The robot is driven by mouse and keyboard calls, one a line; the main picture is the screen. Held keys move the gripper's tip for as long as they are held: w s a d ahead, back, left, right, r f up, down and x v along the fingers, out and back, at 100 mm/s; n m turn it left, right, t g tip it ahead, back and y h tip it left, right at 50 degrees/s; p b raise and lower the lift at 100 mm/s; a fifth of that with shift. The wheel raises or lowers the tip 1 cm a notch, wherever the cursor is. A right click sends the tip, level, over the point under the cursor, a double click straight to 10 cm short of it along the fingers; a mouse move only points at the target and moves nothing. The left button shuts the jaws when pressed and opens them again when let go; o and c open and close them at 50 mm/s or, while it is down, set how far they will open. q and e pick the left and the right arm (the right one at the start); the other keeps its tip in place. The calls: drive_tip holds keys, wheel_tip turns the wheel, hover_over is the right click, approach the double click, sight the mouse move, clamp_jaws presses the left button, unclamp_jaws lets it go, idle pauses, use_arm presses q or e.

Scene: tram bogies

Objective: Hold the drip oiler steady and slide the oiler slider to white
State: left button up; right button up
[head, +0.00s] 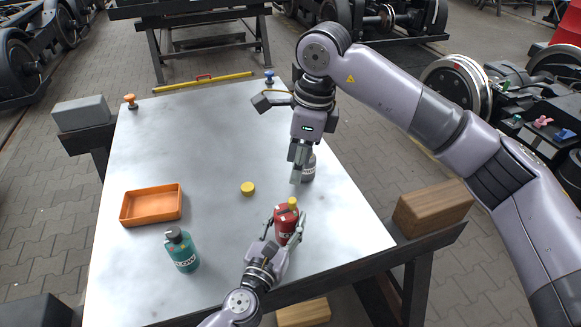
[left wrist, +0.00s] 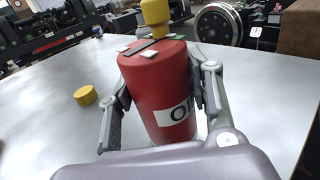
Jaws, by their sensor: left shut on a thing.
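The drip oiler, a red can (head: 286,222) with a yellow cap, stands upright near the table's front right edge. My left gripper (head: 286,229) is shut around its body, one finger on each side. In the left wrist view the red oiler (left wrist: 160,90) bears a white label, partly hidden by a finger. Its top shows a dark slot (left wrist: 150,46) with pale marks; the slider's position is too small to tell. My right gripper (head: 297,170) points down behind the oiler, apart from it, in front of a grey bottle (head: 309,169); its fingers look close together, but their opening is unclear.
A yellow disc (head: 248,188) lies left of the oiler. A teal bottle (head: 182,252) and an orange tray (head: 152,205) stand farther left. A wooden block (head: 432,207) is at the right edge. The table's back middle (head: 200,130) is clear.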

sight(292, 199)
drive_tip(key=shift+n+h, duration=0.5)
drive_tip(key=shift+h, duration=0.4)
drive_tip(key=f, duration=0.7)
drive_tip(key=a+f, duration=0.1)
drive_tip(key=f, duration=0.2)
drive_tip(key=shift+w+a+f, duration=0.1)
drive_tip(key=shift+w+f, duration=0.1)
drive_tip(key=shift+f, duration=0.05)
clamp_jaws()
